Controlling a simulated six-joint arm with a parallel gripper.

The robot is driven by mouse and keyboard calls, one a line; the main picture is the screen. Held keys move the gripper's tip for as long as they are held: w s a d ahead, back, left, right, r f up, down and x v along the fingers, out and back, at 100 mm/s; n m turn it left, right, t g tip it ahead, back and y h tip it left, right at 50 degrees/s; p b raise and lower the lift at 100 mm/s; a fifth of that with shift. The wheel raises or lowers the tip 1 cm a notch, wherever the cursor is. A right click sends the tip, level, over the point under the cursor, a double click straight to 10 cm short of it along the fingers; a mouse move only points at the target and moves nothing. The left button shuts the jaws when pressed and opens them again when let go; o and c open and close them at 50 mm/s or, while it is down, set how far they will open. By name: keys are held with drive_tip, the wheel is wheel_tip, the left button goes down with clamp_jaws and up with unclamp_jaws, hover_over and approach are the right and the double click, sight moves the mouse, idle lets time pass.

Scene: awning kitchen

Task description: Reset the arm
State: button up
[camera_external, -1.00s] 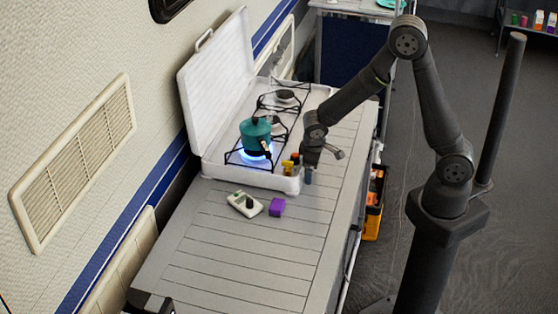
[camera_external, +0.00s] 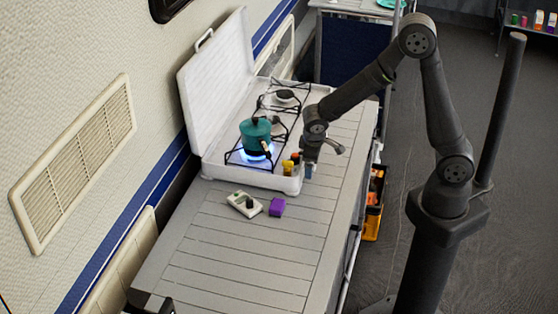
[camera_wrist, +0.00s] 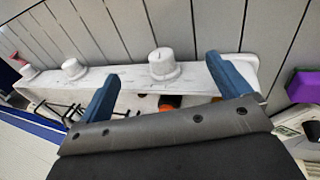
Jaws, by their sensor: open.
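My gripper (camera_external: 309,171) is over the front right corner of the open white camping stove (camera_external: 223,175). In the wrist view my gripper (camera_wrist: 165,85) has its two blue fingers spread apart, with nothing held between them. A white stove knob (camera_wrist: 163,64) shows between and beyond the fingers, and I cannot tell whether anything touches it. A teal pot (camera_external: 254,133) stands on the near burner, which has a blue flame under it.
Small orange and yellow-topped containers (camera_external: 289,166) stand beside my gripper. A white device with a dark knob (camera_external: 244,204) and a purple block (camera_external: 277,207) lie on the slatted table (camera_external: 240,265). The near table is mostly clear.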

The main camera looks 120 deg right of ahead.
drive_tip(key=x, duration=0.3)
drive_tip(key=shift+a+f, duration=0.15)
drive_tip(key=shift+s+d+t+y, duration=0.1)
drive_tip(key=shift+d+t+y, duration=0.1)
drive_tip(key=shift+t+y, duration=0.65)
drive_tip(key=shift+s+d+t+y, duration=0.1)
drive_tip(key=shift+d+t+y, duration=0.05)
drive_tip(key=shift+t+y, duration=0.7)
drive_tip(key=shift+s+d+t+y, duration=0.1)
drive_tip(key=shift+s+t+y, duration=0.05)
drive_tip(key=shift+t+y, duration=0.6)
drive_tip(key=shift+w+a+g+h, duration=0.2)
drive_tip(key=shift+g+h, duration=0.05)
drive_tip(key=shift+w+a+g+h, duration=0.15)
drive_tip(key=shift+g+h, duration=1.15)
drive_tip(key=shift+h, duration=0.1)
drive_tip(key=shift+g+h, duration=0.4)
drive_tip(key=shift+o, duration=0.6)
